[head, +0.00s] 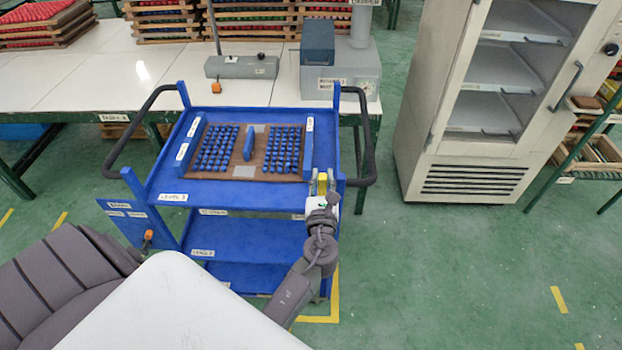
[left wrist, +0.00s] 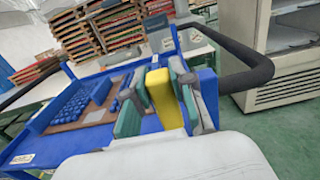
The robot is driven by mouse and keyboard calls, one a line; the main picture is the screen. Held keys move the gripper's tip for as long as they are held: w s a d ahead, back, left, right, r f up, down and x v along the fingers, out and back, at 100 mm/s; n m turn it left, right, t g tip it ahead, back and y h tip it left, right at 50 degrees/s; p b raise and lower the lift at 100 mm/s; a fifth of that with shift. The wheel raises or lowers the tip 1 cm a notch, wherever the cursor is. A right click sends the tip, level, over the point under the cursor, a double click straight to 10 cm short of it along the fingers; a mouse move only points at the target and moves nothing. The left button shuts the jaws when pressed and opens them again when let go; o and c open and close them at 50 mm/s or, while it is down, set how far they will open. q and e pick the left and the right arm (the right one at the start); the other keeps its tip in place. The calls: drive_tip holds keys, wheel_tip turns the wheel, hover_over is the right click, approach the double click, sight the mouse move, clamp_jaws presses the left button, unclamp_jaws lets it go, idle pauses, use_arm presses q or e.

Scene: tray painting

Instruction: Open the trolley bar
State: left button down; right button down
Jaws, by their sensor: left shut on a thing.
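The blue trolley (head: 230,195) stands in front of the white table, with a brown tray (head: 237,175) of small blue pieces on its top level. A long blue bar (head: 308,145) lies along the tray's right side. My left gripper (head: 322,182) is at the trolley's front right corner, near that bar's front end. Its fingers are shut on an upright yellow piece, which shows between them in the left wrist view (left wrist: 164,98). The frames do not show clearly how the yellow piece joins the bar. My right gripper is not in view.
Black looped handles (head: 364,150) stick out on both sides of the trolley. A labelled blue panel (head: 140,220) hangs at its front left. Behind stand the white table (head: 130,65) and grey machine (head: 350,70). A glass-door cabinet (head: 480,150) stands right. The green floor at lower right is clear.

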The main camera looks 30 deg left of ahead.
use_arm(q)
drive_tip(key=shift+w+d, duration=0.3)
drive_tip(key=shift+d, duration=0.15)
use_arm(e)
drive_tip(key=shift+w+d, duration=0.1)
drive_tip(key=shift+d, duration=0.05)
use_arm(q)
drive_tip(key=c, duration=1.2)
unclamp_jaws()
drive_tip(key=shift+o, duration=1.2)
drive_tip(key=shift+d, duration=0.1)
drive_tip(key=shift+w, duration=0.1)
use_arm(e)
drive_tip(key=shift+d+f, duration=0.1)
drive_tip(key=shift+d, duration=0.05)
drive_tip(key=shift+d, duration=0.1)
use_arm(q)
drive_tip(key=v, duration=1.2)
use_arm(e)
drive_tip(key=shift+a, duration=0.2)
